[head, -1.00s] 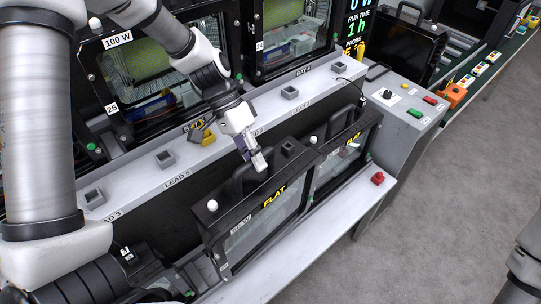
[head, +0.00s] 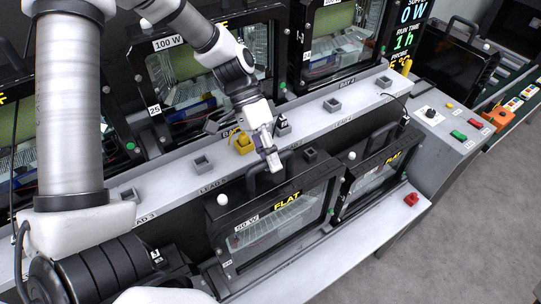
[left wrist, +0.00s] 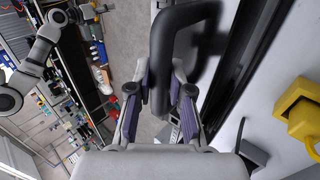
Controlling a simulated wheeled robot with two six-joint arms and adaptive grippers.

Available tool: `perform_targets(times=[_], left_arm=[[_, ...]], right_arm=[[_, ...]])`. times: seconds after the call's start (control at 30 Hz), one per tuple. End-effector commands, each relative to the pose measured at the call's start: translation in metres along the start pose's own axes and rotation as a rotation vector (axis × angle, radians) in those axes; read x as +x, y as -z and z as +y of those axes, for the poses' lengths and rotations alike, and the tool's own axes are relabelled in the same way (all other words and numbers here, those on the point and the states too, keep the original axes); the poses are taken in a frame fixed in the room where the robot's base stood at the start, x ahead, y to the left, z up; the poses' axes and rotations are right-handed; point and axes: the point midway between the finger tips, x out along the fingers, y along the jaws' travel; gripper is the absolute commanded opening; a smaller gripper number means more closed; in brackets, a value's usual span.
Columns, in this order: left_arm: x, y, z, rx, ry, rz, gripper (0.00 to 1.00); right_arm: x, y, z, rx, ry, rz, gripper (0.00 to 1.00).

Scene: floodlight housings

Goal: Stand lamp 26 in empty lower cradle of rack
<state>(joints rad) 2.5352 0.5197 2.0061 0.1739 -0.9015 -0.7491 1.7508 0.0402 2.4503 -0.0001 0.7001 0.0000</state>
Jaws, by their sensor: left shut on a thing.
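My left gripper (head: 272,160) is shut on the black top handle of a black-framed floodlight (head: 328,200) with a yellow FLAT label and a 50 W tag. Its small number tag is too small to read. In the left wrist view the handle (left wrist: 162,60) runs between the purple finger pads. The lamp is upright, in front of the lead bench; I cannot tell whether its bottom touches the pale ledge. An arm, seemingly my right, shows small in the left wrist view; its gripper is unclear. I cannot pick out an empty lower rack cradle.
Another FLAT lamp (head: 372,178) stands close on the right. A pale bench top (head: 180,183) with grey sockets and a yellow socket (head: 243,143) lies behind. Large lamps stand behind it, one marked 100 W (head: 171,42).

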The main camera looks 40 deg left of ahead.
Motion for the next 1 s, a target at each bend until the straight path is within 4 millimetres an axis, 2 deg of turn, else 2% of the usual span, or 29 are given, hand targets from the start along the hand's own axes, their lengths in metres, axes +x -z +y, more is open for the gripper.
perform_targets(times=[0.5, 1.0], left_arm=[[0.032, 0.001, -0.027, 0.001, 0.002, 0.002, 0.0], [0.035, 0.001, -0.029, 0.002, 0.003, 0.002, 0.0]], right_arm=[[0.029, 0.0, 0.0, 0.0, 0.0, -0.001, 0.4], [0.03, 0.0, 0.0, 0.0, 0.0, -0.001, 0.4]])
